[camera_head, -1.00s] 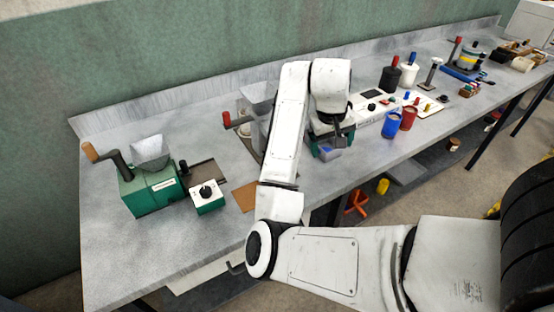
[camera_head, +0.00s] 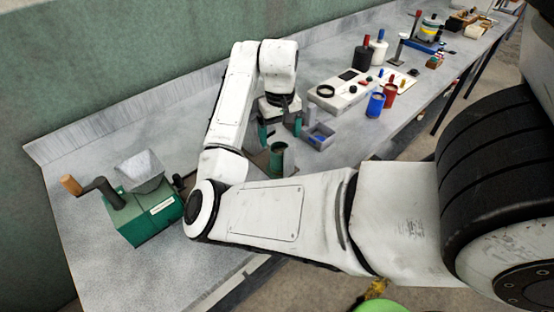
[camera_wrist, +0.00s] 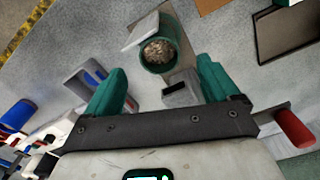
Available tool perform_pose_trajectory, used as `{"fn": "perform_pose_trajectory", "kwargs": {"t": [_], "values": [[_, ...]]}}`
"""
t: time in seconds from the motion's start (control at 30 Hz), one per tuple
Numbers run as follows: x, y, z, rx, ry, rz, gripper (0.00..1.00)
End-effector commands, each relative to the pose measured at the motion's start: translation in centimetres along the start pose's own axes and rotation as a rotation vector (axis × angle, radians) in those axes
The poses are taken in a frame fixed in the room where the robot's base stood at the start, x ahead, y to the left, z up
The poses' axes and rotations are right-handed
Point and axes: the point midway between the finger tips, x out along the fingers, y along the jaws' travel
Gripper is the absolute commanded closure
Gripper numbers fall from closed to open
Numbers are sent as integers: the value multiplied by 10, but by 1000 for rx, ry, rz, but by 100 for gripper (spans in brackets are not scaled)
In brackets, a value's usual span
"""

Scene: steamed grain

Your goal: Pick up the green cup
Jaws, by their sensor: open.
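The green cup (camera_head: 278,161) stands upright on the grey bench, just in front of my gripper in the head view. In the wrist view the cup (camera_wrist: 165,68) holds pale brown grain, and a light grey flap or spout crosses its rim at the upper left. My gripper (camera_head: 281,129) is open and empty, its two green fingers pointing down. In the wrist view the gripper (camera_wrist: 160,78) has its fingers spread either side of the cup's line, with the cup beyond the tips. It looks apart from both fingers.
A small grey block (camera_wrist: 182,89) shows between the fingers. A grey tray with blue inside (camera_head: 319,137) stands right of the gripper. A green hand mill (camera_head: 148,212) stands at left. Blue (camera_head: 375,104) and red (camera_head: 390,96) canisters stand at right. The bench's front left is clear.

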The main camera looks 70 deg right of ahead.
Motion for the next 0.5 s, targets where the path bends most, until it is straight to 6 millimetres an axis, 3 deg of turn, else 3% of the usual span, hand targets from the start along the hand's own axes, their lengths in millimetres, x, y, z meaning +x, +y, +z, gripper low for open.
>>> {"fn": "perform_pose_trajectory", "kwargs": {"t": [0.27, 0.5], "values": [[20, -1, 0, -2, -1, -1, 12], [54, 0, 2, -2, -2, -1, 12]]}}
